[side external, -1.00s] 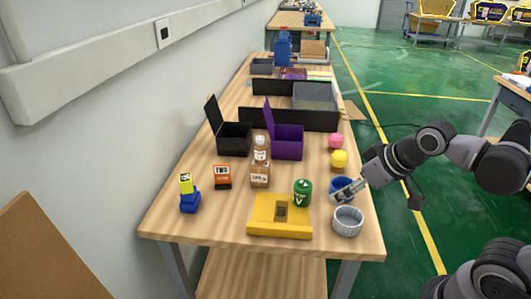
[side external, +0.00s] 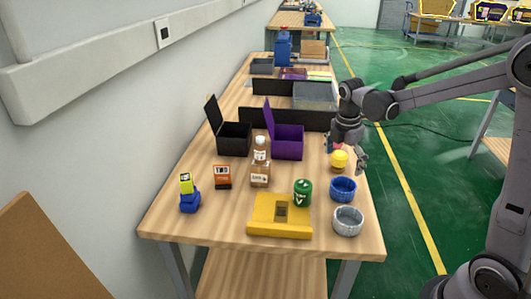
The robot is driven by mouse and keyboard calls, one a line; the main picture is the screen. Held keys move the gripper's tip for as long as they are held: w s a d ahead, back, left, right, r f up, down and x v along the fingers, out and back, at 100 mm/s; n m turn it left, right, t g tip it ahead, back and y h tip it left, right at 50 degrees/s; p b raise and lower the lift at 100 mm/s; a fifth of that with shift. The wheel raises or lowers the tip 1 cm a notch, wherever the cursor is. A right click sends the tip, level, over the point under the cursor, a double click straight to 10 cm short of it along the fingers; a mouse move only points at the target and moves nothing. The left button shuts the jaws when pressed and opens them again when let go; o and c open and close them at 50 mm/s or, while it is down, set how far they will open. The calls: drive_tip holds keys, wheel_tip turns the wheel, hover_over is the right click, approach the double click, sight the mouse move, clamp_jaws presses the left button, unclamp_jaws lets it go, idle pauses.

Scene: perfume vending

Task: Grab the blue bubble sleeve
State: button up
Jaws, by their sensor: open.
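The blue bubble sleeve (side external: 343,189) is a short, open blue ring standing on the right part of the table, between a yellow round item (side external: 339,160) and a grey-white ring (side external: 348,221). My gripper (side external: 347,157) points down farther back along the right edge, around or just above the yellow item. Its fingers are spread apart, and it is clear of the blue sleeve. I cannot tell whether the fingers touch the yellow item. A pink item (side external: 332,147) is mostly hidden behind the gripper.
A green jar (side external: 303,192) stands just left of the blue sleeve, and a yellow block (side external: 279,216) lies in front. A brown bottle (side external: 260,170), an open purple box (side external: 288,149) and an open black box (side external: 234,138) stand farther left. Bare table shows at the front left.

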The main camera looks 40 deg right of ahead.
drive_tip(key=d+f+n, duration=0.1)
approach(343, 185)
drive_tip(key=a+f, duration=0.1)
drive_tip(key=s+a+f, duration=0.1)
drive_tip(key=shift+s+a, duration=0.25)
drive_tip(key=shift+a, duration=0.15)
drive_tip(key=shift+d+f, duration=0.25)
drive_tip(key=shift+f, duration=0.6)
drive_tip(key=shift+d+f, duration=0.25)
drive_tip(key=shift+f, duration=0.6)
drive_tip(key=shift+d+f, duration=0.25)
drive_tip(key=shift+f, duration=0.65)
drive_tip(key=c, duration=0.9)
